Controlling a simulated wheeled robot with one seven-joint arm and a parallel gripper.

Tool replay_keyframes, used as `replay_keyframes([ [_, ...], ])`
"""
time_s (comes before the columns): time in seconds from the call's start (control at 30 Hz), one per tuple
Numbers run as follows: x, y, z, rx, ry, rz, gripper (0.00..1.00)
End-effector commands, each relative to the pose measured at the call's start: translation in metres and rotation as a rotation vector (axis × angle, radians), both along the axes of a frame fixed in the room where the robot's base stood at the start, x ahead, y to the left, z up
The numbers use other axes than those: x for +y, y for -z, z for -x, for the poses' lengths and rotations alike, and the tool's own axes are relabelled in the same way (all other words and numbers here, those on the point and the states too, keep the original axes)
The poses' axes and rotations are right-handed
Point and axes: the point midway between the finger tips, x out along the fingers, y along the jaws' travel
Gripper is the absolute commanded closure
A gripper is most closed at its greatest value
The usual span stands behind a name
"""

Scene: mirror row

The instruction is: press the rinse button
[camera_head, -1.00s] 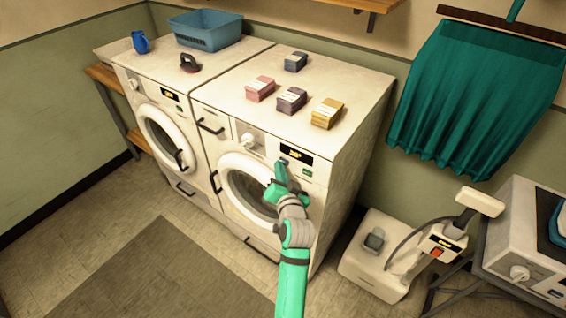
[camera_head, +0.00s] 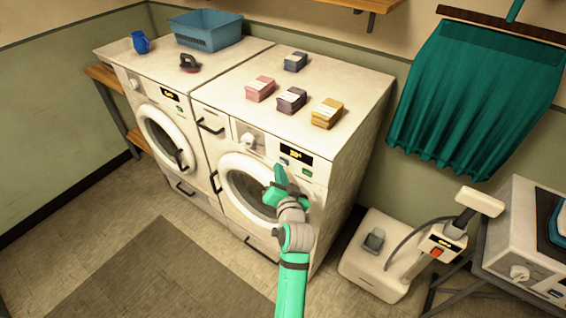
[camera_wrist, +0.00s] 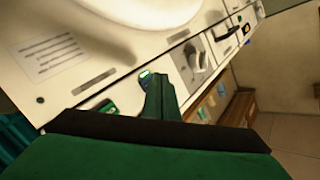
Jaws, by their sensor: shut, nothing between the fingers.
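The front-loading machine on the right (camera_head: 350,160) has a control panel with a knob (camera_head: 248,140), a lit display (camera_head: 295,154), a small blue button (camera_head: 284,162) and a green button (camera_head: 306,172). I cannot read any label that says which one is rinse. My gripper (camera_head: 280,172) is shut and empty, just below the blue button and in front of the round door. In the wrist view, my shut fingertips (camera_wrist: 158,80) are beside a small bluish lit button (camera_wrist: 146,78); the green button (camera_wrist: 107,108) is further left. Whether they touch the panel is unclear.
A second machine (camera_head: 150,85) stands to the left, with a blue basket (camera_head: 205,30) on top. Several small boxes, such as a yellow one (camera_head: 327,113), lie on the right machine. A white floor appliance (camera_head: 375,265) stands right of it.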

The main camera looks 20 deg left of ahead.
Motion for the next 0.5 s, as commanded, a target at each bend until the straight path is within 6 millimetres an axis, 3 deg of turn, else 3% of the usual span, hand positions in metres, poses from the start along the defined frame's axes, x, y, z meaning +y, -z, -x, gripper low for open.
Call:
replay_keyframes([
  [0.17, 0.003, 0.0, 0.002, 0.0, -0.003, 0.001, 1.0],
  [0.5, 0.012, 0.001, 0.028, 0.0, -0.004, 0.001, 1.0],
])
